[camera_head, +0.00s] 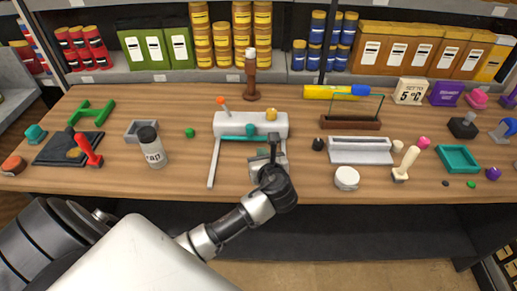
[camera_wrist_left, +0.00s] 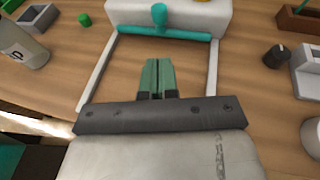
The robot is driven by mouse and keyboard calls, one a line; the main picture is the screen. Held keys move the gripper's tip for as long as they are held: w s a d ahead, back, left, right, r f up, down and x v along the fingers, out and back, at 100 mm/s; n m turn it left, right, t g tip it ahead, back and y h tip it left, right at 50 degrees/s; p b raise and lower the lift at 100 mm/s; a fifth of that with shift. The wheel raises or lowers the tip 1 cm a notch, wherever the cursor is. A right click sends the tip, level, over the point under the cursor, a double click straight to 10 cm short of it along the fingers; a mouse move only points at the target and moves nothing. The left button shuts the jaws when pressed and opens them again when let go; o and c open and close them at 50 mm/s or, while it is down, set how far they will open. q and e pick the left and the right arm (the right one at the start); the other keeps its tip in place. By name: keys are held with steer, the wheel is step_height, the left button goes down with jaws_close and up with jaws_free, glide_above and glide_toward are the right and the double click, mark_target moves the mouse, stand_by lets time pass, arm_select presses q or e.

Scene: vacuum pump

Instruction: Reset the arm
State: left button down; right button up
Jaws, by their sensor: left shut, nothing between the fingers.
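The white pump-like device (camera_head: 228,125) stands mid-table, with an orange-tipped lever, a yellow knob and a teal bar (camera_head: 240,136) along its front. Two pale rails run from it toward the table's front edge. The device also shows at the top of the left wrist view (camera_wrist_left: 185,14), with its teal bar (camera_wrist_left: 150,33) just ahead of my fingers. My left gripper (camera_head: 273,152) is over the space between the rails, near the right one. Its green fingers (camera_wrist_left: 157,78) are together with nothing between them, apart from the teal bar in the wrist view. My right gripper is not in view.
A white jar (camera_head: 152,150) and a grey open box (camera_head: 140,130) stand left of the device. A black knob (camera_head: 318,144), a grey tray (camera_head: 361,152) and a white round piece (camera_head: 346,178) lie to the right. A brown post (camera_head: 251,78) stands behind. Bare wood lies left of the rails.

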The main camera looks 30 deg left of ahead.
arm_select(q)
steer(key=s+d+f+n+g+h, duration=0.2)
steer(key=s+d+n+h, duration=0.15)
steer(key=s+n, duration=0.5)
steer(key=s+d+f+n+g+h, duration=0.2)
steer(key=s+n+h, duration=0.2)
steer(key=s+n, duration=0.45)
steer(key=s+d+f+n+g+h, duration=0.2)
steer(key=s+d+n+g+h, duration=0.1)
steer(key=s+n, duration=0.55)
step_height(320, 180, down, 25)
steer(key=s+b, duration=0.1)
steer(key=s+a+f+m+g, duration=0.1)
steer(key=s+a+f+g, duration=0.1)
steer(key=s+f, duration=1.4)
step_height(320, 180, down, 2)
steer(key=shift+s+a+f+b, duration=0.25)
steer(key=shift+s+a+b, duration=0.15)
steer(key=shift+a, duration=0.1)
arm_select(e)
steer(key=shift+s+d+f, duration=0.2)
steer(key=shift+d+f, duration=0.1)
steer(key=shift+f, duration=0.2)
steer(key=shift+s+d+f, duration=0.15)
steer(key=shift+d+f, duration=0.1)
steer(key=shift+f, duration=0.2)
